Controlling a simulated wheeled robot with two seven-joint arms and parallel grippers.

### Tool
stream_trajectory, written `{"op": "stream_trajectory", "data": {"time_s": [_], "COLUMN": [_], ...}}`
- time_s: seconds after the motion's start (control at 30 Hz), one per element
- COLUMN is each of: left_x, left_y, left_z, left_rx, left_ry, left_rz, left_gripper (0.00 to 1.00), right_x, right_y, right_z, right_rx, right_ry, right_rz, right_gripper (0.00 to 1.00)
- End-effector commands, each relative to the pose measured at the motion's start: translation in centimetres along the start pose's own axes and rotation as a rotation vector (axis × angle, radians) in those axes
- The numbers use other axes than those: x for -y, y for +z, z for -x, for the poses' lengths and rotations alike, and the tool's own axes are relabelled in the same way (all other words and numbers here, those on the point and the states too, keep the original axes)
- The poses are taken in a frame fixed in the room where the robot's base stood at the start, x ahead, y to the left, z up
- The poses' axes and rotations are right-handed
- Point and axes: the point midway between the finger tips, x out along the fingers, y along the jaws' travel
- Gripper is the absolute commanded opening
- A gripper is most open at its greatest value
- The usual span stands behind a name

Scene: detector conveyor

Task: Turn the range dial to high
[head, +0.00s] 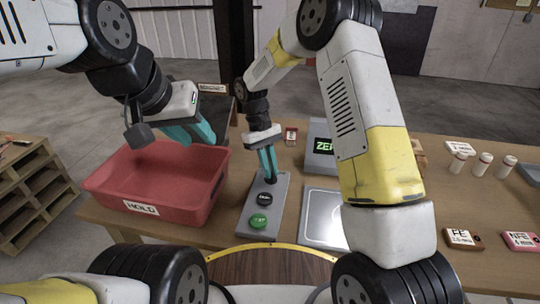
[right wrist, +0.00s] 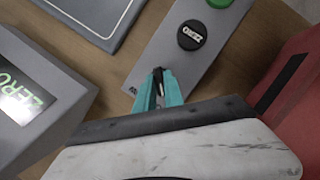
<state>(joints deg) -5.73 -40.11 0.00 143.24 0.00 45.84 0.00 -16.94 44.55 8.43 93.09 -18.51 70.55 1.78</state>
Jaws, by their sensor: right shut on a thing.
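A grey control panel (head: 248,217) lies on the table, with a green button (head: 259,220), a black button (head: 264,198) and the range dial at its far end. My right gripper (head: 270,178) points down there, shut on the dial. In the right wrist view its teal fingertips (right wrist: 159,76) close around a small dark piece, the range dial (right wrist: 159,88); most of it is hidden, and I cannot read its setting. The black button (right wrist: 191,35) is marked ZERO in that view. My left gripper (head: 196,132) is open and empty above the red bin.
The red HOLD bin (head: 115,190) stands left of the panel. A grey display box (head: 318,160) reading ZERO and a flat plate (head: 318,222) are to the right. Small white-capped vials (head: 483,162) and labelled blocks (head: 462,238) lie farther right.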

Motion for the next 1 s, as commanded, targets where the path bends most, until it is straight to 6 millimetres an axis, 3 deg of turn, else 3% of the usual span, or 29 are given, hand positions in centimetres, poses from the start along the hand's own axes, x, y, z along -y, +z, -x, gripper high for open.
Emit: {"op": "stream_trajectory", "data": {"time_s": [0.07, 0.1, 0.2, 0.57, 1.0], "left_x": [0.0, 0.0, 0.0, 0.0, 0.0], "left_y": [0.0, 0.0, 0.0, 0.0, 0.0], "left_z": [0.0, 0.0, 0.0, 0.0, 0.0], "left_rx": [0.000, 0.000, 0.000, 0.000, 0.000], "left_ry": [0.000, 0.000, 0.000, 0.000, 0.000], "left_rz": [0.000, 0.000, 0.000, 0.000, 0.000], "left_gripper": [0.36, 0.36, 0.36, 0.36, 0.36], "right_x": [-0.1, -0.1, -0.1, 0.0, 0.0], "right_y": [-0.1, -0.1, -0.1, -0.1, -0.1], "right_z": [0.2, 0.2, 0.1, 0.4, 6.9], "right_rx": [-0.005, -0.005, -0.005, -0.002, -0.005], "right_ry": [0.002, 0.002, 0.002, 0.001, 0.001], "right_rz": [0.001, 0.001, 0.001, 0.000, 0.000], "right_gripper": [0.00, 0.17, 0.35, 0.35, 0.35]}}
